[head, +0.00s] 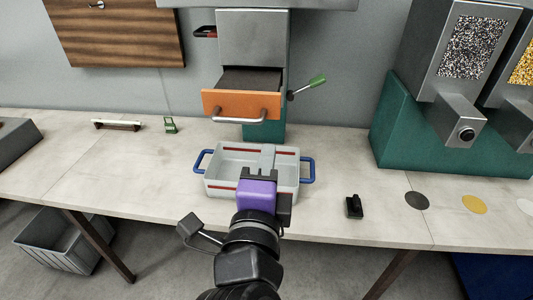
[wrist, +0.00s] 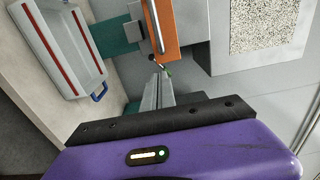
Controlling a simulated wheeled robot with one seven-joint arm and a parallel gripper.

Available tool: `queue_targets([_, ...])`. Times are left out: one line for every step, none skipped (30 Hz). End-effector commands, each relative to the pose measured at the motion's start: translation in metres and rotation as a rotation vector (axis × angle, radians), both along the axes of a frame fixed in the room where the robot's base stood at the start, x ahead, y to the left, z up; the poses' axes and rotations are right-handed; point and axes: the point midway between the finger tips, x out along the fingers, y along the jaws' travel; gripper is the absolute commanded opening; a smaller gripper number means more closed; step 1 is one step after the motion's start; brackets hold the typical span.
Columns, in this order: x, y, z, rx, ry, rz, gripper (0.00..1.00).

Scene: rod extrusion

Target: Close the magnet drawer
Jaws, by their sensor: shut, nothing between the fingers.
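The magnet drawer (head: 222,103) has an orange front and a silver bar handle (head: 240,117). It stands pulled out of the grey machine housing (head: 252,40), and its dark inside shows from above. In the wrist view the orange front (wrist: 168,38) and handle (wrist: 153,25) are at the top centre. My gripper (head: 268,149) is shut and empty. In the head view its fingers overlap the tray, below the drawer. In the wrist view the fingertips (wrist: 160,78) point toward the drawer's end and appear apart from it; the exact gap is unclear.
A light grey tray (head: 225,188) with blue handles is on the table beneath the drawer. A green-tipped lever (head: 317,81) sticks out right of the drawer. A small black object (head: 354,207) lies to the right. Teal-based dispensers (head: 400,130) stand at the far right.

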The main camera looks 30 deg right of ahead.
Motion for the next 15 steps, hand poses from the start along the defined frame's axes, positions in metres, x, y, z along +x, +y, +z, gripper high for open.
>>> queue_targets([0.008, -0.007, 0.004, -0.002, 0.001, -0.004, 0.0])
queue_targets([0.013, -0.011, 0.004, 0.0, 0.001, -0.004, 0.0])
queue_targets([0.02, -0.015, 0.004, -0.001, 0.001, -0.004, 0.0])
queue_targets([0.025, -0.019, 0.004, -0.002, 0.001, -0.004, 0.0])
queue_targets([0.029, -0.022, 0.004, -0.001, 0.001, -0.002, 0.0])
queue_targets([0.036, -0.027, 0.004, -0.001, 0.002, -0.004, 0.0])
queue_targets([0.04, -0.03, 0.004, -0.002, 0.001, -0.003, 0.0])
queue_targets([0.045, -0.033, 0.004, -0.002, 0.003, -0.002, 0.0])
queue_targets([0.051, -0.038, 0.004, -0.002, 0.002, -0.002, 0.0])
queue_targets([0.055, -0.041, 0.003, -0.001, 0.002, -0.003, 0.0])
queue_targets([0.06, -0.044, 0.004, -0.001, 0.002, -0.001, 0.0])
queue_targets([0.065, -0.047, 0.004, -0.001, 0.002, -0.001, 0.0])
queue_targets([0.068, -0.05, 0.004, -0.002, 0.001, -0.001, 0.0])
queue_targets([0.072, -0.052, 0.004, -0.002, 0.001, -0.001, 0.0])
queue_targets([0.075, -0.055, 0.003, -0.001, 0.002, 0.0, 0.0])
